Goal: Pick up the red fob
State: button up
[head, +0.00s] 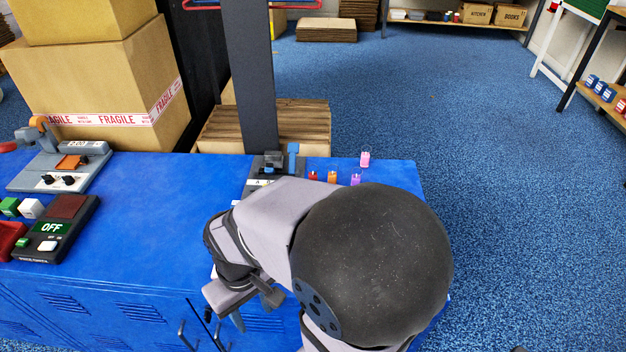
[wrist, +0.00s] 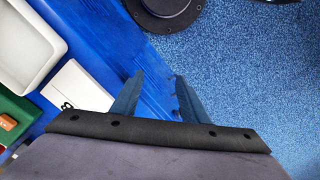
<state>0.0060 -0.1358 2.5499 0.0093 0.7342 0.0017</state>
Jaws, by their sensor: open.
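The red fob (head: 313,175) is a small upright red piece on the blue bench top (head: 170,215), near its back right in the head view. It stands left of an orange fob (head: 332,177) and a purple one (head: 355,179). A pink fob (head: 365,158) stands apart behind them. My gripper (wrist: 159,76) is open and empty in the wrist view, its two fingers over the bench's edge. It is well away from the red fob, which does not show in the wrist view. My arm covers much of the bench's right part in the head view.
A dark device (head: 268,165) stands just left of the fobs. A white tray (wrist: 22,45) and a white card (wrist: 77,93) lie left of my fingers. The bench's middle is clear.

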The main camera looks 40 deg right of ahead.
notch_tip(320, 180, up, 7)
jog(key=w+m+g+y+p, duration=0.1)
jog(key=w+m+y+p, duration=0.1)
jog(key=m, duration=0.1)
jog(key=m+t+h+p, duration=0.5)
jog(key=p, duration=0.5)
send_near(313, 175)
jog(key=f, duration=0.2)
jog(key=shift+g, duration=0.3)
jog(key=shift+w+d+r+p+x, duration=0.1)
jog(key=shift+w+x, duration=0.05)
jog(key=shift+x, duration=1.1)
jog(key=shift+w+d+r+p+x, duration=0.1)
jog(key=shift+w+p+x, duration=0.1)
jog(key=shift+x, duration=1)
jog(key=shift+w+d+r+p+x, duration=0.1)
jog(key=shift+w+x, duration=0.05)
jog(key=shift+x, duration=1.1)
jog(key=shift+a, duration=0.1)
grip_shut()
